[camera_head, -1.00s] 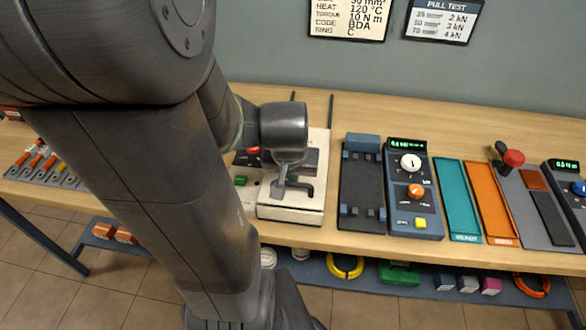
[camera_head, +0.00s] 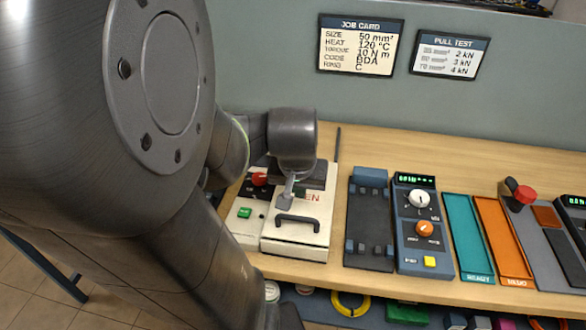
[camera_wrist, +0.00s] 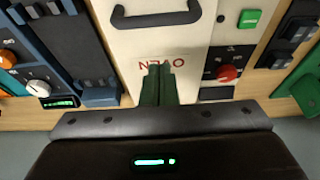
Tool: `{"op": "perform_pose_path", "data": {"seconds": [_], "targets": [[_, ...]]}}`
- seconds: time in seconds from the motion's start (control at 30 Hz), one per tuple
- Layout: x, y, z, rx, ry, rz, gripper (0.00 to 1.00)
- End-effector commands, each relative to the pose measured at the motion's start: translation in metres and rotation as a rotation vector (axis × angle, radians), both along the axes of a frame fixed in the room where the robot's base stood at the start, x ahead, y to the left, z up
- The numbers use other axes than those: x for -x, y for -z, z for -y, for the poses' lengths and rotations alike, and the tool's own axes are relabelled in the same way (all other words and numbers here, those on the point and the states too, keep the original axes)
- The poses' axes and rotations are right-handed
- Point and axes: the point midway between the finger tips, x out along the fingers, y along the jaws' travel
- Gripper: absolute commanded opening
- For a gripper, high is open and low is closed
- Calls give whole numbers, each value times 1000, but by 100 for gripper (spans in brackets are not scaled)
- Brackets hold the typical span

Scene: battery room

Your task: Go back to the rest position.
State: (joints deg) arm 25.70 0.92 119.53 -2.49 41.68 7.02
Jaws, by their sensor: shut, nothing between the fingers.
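My gripper (camera_head: 288,190) hangs above the white oven (camera_head: 296,240) on the bench. In the wrist view the two fingers (camera_wrist: 158,85) are together, with nothing between them, over the oven lid near its red lettering. The oven's dark handle (camera_head: 297,219) lies just in front of the gripper in the head view. My arm covers the left part of the head view and hides the bench behind it.
Left of the oven's lid are a green button (camera_head: 245,212) and a red knob (camera_head: 260,179). To the right are a dark cradle (camera_head: 369,225), a blue meter unit (camera_head: 421,230), a teal tray (camera_head: 467,240) and an orange tray (camera_head: 501,240). A wall (camera_head: 480,110) stands behind.

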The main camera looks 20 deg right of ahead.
Motion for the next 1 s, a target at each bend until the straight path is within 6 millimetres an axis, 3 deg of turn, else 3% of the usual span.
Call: {"op": "perform_pose_path", "data": {"seconds": [0.2,0.4,0.8,1.0], "targets": [[7,-32,-5,3,-1,4,0],[11,-44,-7,1,-1,2,0],[12,-45,-7,1,0,1,0],[8,-30,-5,-1,0,-2,0]]}}
